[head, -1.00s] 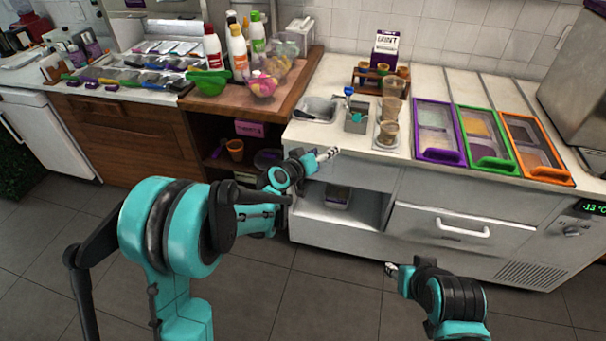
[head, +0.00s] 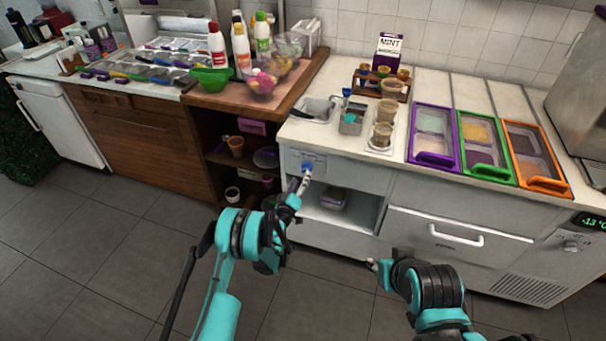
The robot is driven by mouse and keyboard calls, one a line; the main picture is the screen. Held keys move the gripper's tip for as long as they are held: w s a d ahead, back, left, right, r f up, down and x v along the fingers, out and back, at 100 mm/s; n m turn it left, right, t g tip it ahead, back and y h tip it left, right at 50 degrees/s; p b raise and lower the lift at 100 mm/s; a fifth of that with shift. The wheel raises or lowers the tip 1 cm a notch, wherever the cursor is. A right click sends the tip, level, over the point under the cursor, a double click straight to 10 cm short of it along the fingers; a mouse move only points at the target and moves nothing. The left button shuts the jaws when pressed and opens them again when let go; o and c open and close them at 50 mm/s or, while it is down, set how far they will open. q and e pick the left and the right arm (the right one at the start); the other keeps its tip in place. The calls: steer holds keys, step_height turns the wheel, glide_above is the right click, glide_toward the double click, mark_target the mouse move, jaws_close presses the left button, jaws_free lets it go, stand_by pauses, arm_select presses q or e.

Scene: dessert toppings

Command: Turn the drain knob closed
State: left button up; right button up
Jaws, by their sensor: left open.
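The drain knob (head: 307,168) is a small blue knob on a pale plate on the white counter's front, below the small sink (head: 316,108). My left gripper (head: 304,182) is open and just below the knob, very close to it in the picture. I cannot tell whether the fingers touch the knob or are around it. The knob's exact turn is too small to read. My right gripper (head: 372,265) is low in front of the counter, away from the knob; its fingers are too small to judge.
An open shelf with a small container (head: 333,199) lies below the knob. A drawer handle (head: 456,237) sticks out to the right. Cups (head: 382,135) and purple, green and orange framed bins stand on the counter. Wooden shelves (head: 240,150) adjoin at left.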

mark_target(305, 171)
arm_select(q)
steer(key=b+x, duration=0.1)
steer(key=x, duration=0.4)
steer(key=c, duration=1.2)
steer(key=shift+o, duration=0.2)
steer(key=shift+n, duration=0.3)
steer(key=n, duration=0.3)
steer(key=shift+n, duration=0.3)
steer(key=n, duration=0.4)
steer(key=shift+n, duration=0.3)
steer(key=n, duration=0.4)
steer(key=shift+n, duration=0.3)
steer(key=shift+s+n, duration=0.1)
steer(key=shift+n, duration=2.1)
